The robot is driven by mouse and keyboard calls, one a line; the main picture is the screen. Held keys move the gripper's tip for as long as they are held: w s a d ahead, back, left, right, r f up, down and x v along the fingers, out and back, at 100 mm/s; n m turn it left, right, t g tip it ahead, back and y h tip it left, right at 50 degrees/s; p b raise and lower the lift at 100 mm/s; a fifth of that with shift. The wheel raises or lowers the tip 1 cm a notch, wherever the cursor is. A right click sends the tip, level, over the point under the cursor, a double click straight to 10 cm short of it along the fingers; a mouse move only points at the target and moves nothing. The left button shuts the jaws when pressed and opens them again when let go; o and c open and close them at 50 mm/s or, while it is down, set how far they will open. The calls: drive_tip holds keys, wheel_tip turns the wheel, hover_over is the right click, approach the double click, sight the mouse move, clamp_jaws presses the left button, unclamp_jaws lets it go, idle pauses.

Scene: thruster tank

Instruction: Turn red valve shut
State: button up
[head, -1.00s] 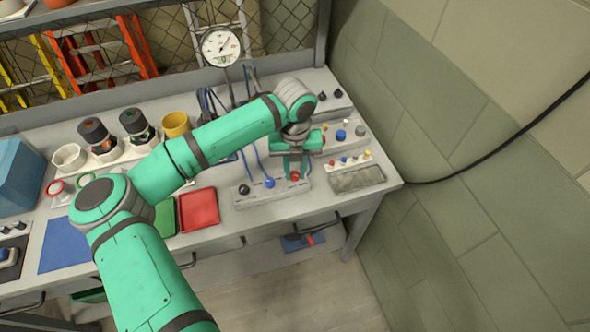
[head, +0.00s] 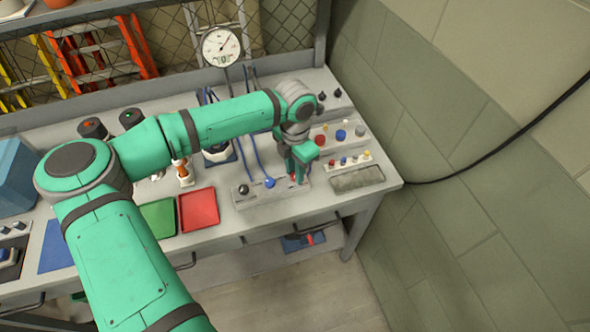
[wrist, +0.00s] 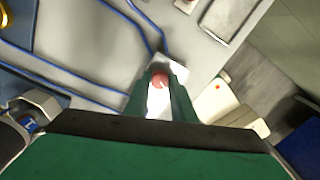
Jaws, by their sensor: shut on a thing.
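The red valve (wrist: 158,81) is a round red knob between my two green fingers in the wrist view. In the head view only a bit of the red valve (head: 293,178) shows beside my gripper (head: 297,172). It is at the right end of a grey valve block (head: 243,202). My gripper also fills the lower middle of the wrist view (wrist: 160,88), pointing down, shut on the red valve. A black knob (head: 244,189) and a blue knob (head: 269,183) sit on the same block to the left. The underside of the valve is hidden.
Blue hoses (head: 257,160) run up behind the block. A round gauge (head: 221,46) stands at the back. Panels with small coloured knobs (head: 341,134) lie to the right, near the wall. A red tray (head: 198,210) and a green tray (head: 158,217) lie left of the block.

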drive_tip(key=shift+a+m, duration=0.1)
drive_tip(key=shift+m, duration=2.1)
drive_tip(key=o, duration=1.1)
drive_tip(key=shift+c, duration=0.2)
wheel_tip(320, 180, up, 11)
drive_tip(key=shift+f, duration=0.1)
